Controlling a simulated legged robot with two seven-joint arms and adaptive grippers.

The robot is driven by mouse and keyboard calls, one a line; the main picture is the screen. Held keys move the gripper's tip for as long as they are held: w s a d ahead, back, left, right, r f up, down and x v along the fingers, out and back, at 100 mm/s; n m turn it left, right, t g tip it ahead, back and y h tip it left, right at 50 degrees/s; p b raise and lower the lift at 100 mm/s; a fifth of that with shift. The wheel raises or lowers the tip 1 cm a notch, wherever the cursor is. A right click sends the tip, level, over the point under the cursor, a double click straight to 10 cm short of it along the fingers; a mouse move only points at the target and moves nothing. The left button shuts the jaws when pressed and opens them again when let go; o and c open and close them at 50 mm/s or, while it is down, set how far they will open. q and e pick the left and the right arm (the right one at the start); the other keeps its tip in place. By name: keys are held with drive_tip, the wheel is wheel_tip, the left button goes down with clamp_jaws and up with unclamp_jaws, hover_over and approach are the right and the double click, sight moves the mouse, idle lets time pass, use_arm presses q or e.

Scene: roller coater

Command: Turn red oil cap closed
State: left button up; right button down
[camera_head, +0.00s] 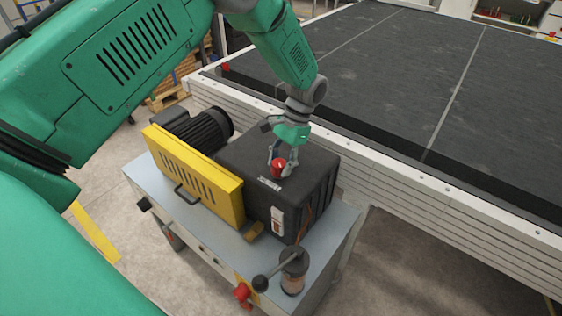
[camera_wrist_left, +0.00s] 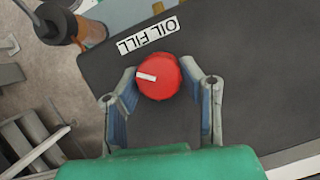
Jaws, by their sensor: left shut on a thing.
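The red oil cap (camera_head: 278,168) sits on top of the black box (camera_head: 318,176) of the machine, beside a white label. In the left wrist view the red cap (camera_wrist_left: 159,76) shows a white mark pointing left, slightly up, and the label (camera_wrist_left: 148,36) reads "OIL FILL". My left gripper (camera_head: 283,163) comes down from above onto the cap. In the left wrist view the fingers of my left gripper (camera_wrist_left: 160,80) are on both sides of the cap, shut on it. My right gripper is not in view.
A yellow guard (camera_head: 195,178) and a black motor (camera_head: 203,130) stand left of the box. A clear cup with a black top (camera_head: 292,270) and a red knob (camera_head: 242,292) are at the front. A wide dark conveyor (camera_head: 420,80) lies behind and right.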

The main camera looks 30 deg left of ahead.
use_arm(q)
drive_tip(key=m, duration=0.2)
drive_tip(key=m+y+p, duration=0.1)
drive_tip(key=m+t+y, duration=0.1)
drive_tip(key=m, duration=0.1)
drive_tip(key=shift+s+m, duration=0.25)
drive_tip(key=shift+m, duration=0.05)
drive_tip(key=m+t+p, duration=0.1)
drive_tip(key=m, duration=0.2)
drive_tip(key=shift+m+y, duration=0.3)
drive_tip(key=shift+y, duration=0.1)
drive_tip(key=shift+m+t+p, duration=0.3)
drive_tip(key=shift+m, duration=0.3)
drive_tip(key=shift+w+a+r, duration=0.1)
drive_tip(key=shift+w, duration=0.05)
drive_tip(key=o, duration=1.1)
drive_tip(key=shift+o, duration=0.2)
drive_tip(key=shift+a, duration=0.1)
drive_tip(key=v, duration=1.2)
